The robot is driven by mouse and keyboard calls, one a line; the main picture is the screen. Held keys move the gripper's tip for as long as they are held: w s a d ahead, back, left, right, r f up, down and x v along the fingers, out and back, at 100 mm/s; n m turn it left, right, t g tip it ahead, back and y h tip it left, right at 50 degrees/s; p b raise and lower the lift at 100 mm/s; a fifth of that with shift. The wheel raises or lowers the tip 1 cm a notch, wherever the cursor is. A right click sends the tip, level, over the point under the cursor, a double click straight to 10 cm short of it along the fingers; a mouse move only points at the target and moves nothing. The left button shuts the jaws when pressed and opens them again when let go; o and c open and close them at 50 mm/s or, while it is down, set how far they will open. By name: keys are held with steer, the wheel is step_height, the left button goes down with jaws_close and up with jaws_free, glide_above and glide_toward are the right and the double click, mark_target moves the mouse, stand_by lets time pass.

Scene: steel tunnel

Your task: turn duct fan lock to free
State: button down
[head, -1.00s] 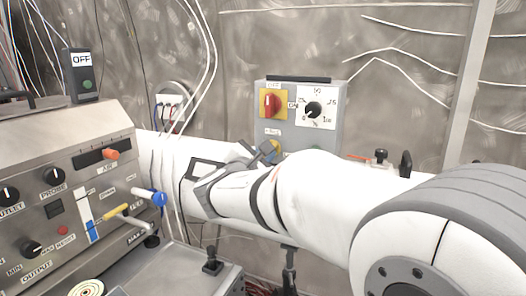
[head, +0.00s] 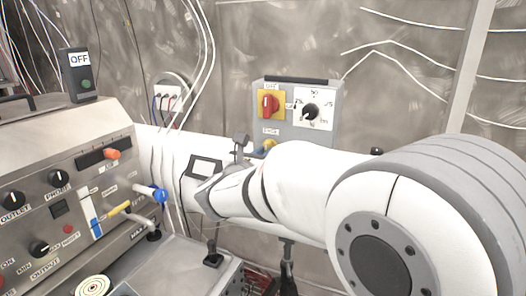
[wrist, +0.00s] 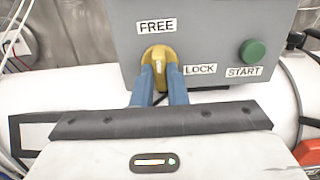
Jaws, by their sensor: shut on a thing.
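The duct fan lock is a yellow knob (wrist: 158,54) on the grey control box, seen in the wrist view. Its pointer ridge stands about upright, toward the FREE label (wrist: 157,26) above it. The LOCK label (wrist: 200,70) is to its right. My gripper (wrist: 160,73) has its two blue fingers shut on the knob, one on each side. In the head view only the knob's top (head: 269,143) shows, the rest behind my arm.
A green START button (wrist: 252,52) is right of the knob. Above, in the head view, the grey box (head: 335,105) carries a red switch (head: 268,103) and a black dial (head: 310,111). A white duct lies just below. A steel console (head: 70,190) stands at left.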

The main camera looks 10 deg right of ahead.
steer(key=shift+r, duration=0.1)
stand_by(0.3)
steer(key=c, duration=1.4)
jaws_free()
steer(key=shift+c, duration=0.2)
steer(key=v, duration=0.7)
steer(key=shift+s+a, duration=0.25)
